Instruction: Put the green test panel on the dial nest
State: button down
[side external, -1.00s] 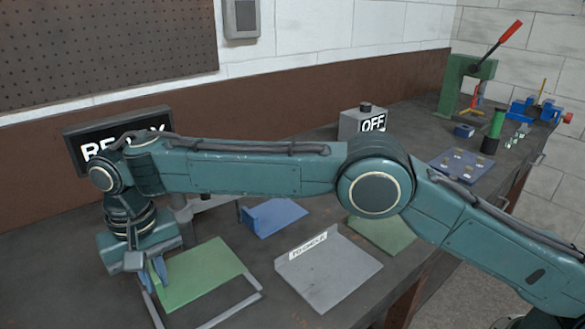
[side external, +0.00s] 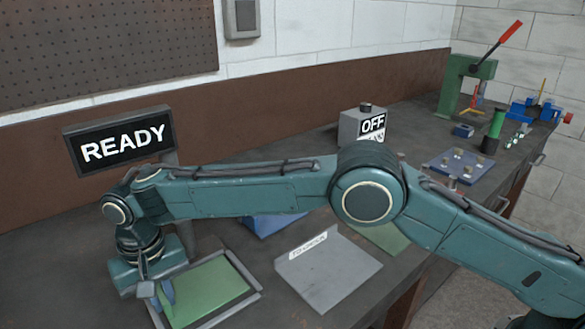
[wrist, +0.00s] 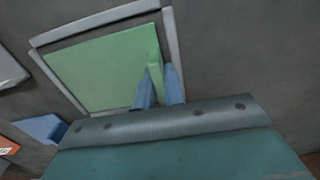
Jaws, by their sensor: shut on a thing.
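The green test panel (side external: 210,292) lies flat, or nearly flat, inside a grey-railed frame (side external: 257,294) below the READY sign; this frame appears to be the dial nest. The wrist view shows the panel (wrist: 95,70) with grey rails (wrist: 95,20) along its visible edges. My gripper (side external: 160,295) is at the panel's near left side. In the wrist view its blue fingers (wrist: 160,80) are shut on the panel's raised green tab. I cannot tell whether the panel's underside fully touches the nest. Part of the nest's left side is hidden by my gripper.
The READY sign (side external: 122,140) stands behind my wrist. A grey tray (side external: 330,275) with a label sits right of the nest. A blue part (side external: 270,224) and another green plate (side external: 385,236) lie partly hidden by my arm. An OFF box (side external: 350,128) stands behind.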

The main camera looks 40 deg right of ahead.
jog(key=shift+f, duration=0.1)
jog(key=c, duration=1.5)
grip_release()
notch_tip(320, 180, up, 12)
